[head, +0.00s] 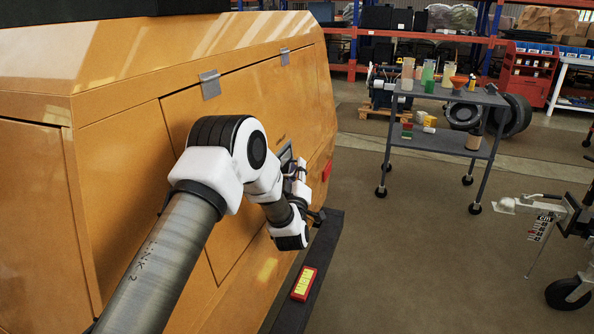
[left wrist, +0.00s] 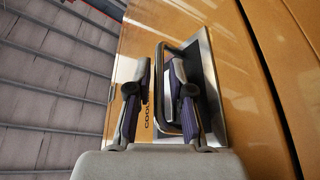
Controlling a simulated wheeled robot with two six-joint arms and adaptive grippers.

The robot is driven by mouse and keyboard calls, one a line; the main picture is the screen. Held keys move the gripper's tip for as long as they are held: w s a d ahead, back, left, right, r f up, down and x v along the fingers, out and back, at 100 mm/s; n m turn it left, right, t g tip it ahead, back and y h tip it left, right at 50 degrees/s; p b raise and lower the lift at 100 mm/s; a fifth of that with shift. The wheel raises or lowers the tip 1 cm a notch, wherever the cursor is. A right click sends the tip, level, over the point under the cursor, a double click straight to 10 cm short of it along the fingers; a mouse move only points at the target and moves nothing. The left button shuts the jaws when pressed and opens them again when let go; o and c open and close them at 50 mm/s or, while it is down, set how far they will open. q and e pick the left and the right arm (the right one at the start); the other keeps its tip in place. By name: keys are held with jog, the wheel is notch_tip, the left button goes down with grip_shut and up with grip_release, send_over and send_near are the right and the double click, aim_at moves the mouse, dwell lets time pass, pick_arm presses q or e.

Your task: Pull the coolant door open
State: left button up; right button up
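The coolant door (head: 245,110) is an orange panel on the side of the orange machine, with two grey hinges (head: 210,84) along its top edge. It looks flush with the machine. Its handle (left wrist: 160,90), a dark bar loop over a grey recessed plate, is in the left wrist view, beside lettering that starts "COOL". My left gripper (left wrist: 156,92) is open, with one finger on each side of the bar; the right finger is inside the loop. I cannot tell whether either finger touches the bar. In the head view the left gripper (head: 297,172) is at the door, partly hidden. My right gripper is out of view.
A dark ledge (head: 315,265) runs along the machine's base, with a red and yellow box (head: 303,284) on it. A grey cart (head: 450,95) with bottles stands at the back right. A wheeled frame (head: 565,220) is at the right edge. The floor between is clear.

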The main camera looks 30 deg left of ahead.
pick_arm(q)
grip_shut()
jog(key=shift+d, duration=0.15)
